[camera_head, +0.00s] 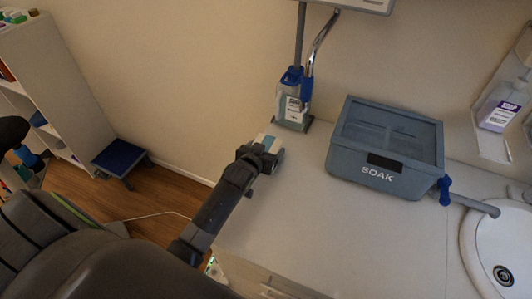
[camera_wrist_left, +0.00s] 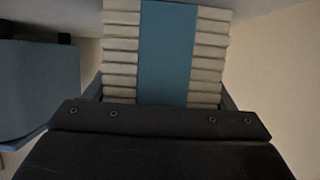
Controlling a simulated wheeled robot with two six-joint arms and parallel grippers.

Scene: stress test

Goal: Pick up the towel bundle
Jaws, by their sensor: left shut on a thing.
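The towel bundle (camera_head: 268,143) is a small stack of off-white folded layers with a blue band around it. It is at the left end of the counter in the head view. My left gripper (camera_head: 262,156) is shut on it. In the left wrist view the towel bundle (camera_wrist_left: 166,52) fills the top middle, with its layers stacked and the band running down its centre. Its underside is hidden, so I cannot tell whether it touches the counter. My right gripper is not in view.
A grey-blue box marked SOAK (camera_head: 378,176) stands on the counter (camera_head: 330,240) to the right. A bottle in a holder (camera_head: 292,108) is just behind the bundle. A white sink (camera_head: 490,250) is at far right. The front middle of the counter is clear.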

